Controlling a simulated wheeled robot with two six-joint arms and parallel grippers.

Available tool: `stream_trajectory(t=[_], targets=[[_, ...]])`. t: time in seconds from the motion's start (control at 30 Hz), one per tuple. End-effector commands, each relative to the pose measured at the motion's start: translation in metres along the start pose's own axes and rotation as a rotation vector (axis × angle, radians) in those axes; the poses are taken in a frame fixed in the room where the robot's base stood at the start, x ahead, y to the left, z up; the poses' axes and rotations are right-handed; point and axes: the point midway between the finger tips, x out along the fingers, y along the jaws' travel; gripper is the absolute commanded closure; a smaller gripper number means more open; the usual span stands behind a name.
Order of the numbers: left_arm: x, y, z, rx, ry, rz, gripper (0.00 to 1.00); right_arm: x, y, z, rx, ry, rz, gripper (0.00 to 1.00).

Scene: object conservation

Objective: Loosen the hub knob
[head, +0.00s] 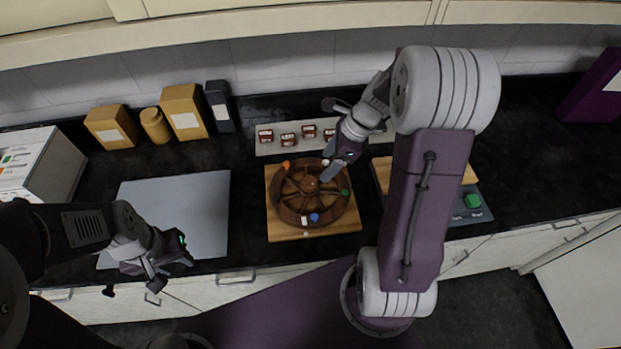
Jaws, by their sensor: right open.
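A brown spoked wheel (280,207) lies flat on a wooden board (354,222) on the dark counter. A round reddish-brown hub knob (310,184) sits at its centre. Orange, green, blue and white markers sit around the rim. My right gripper (328,140) is open above the back right of the wheel, with one finger reaching over the rim near the knob. I cannot tell whether it touches the wheel. My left gripper (168,277) is at the counter's front edge, below the grey mat and well left of the wheel. Its opening is unclear.
A grey mat (205,195) lies clear on the left. Behind the wheel, a pale strip (268,147) holds several small red-brown items. Yellow containers (185,110) and a dark box (220,106) stand behind the mat. A device with a green button (472,201) is on the right.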

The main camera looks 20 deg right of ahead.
Motion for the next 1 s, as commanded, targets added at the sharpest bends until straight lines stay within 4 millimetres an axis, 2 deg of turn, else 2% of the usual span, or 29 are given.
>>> stream_trajectory(t=[0.07,0.3,0.43,0.6,0.8,0.83,1.0], targets=[[0.001,0.000,0.000,0.000,0.000,0.000,0.64,0.008,0.001,0.000,-0.002,0.000,0.003,0.36],[0.007,0.000,0.001,0.000,0.000,0.000,0.64,0.058,0.002,0.000,-0.003,0.001,0.006,0.36],[0.011,0.000,0.001,0.000,0.000,0.000,0.64,0.079,0.002,0.000,-0.003,0.001,0.005,0.36],[0.011,0.000,0.001,0.000,0.000,0.000,0.64,0.090,0.001,0.000,-0.003,0.001,0.002,0.36],[0.011,0.000,0.001,0.000,0.000,0.000,0.64,0.090,0.001,0.001,-0.004,0.001,0.001,0.36],[0.011,0.000,0.001,0.000,0.000,0.000,0.64,0.090,0.001,0.001,-0.004,0.001,0.001,0.39],[0.011,0.000,0.001,0.000,0.000,0.000,0.64,0.090,0.001,0.001,-0.004,0.001,0.001,0.86]])
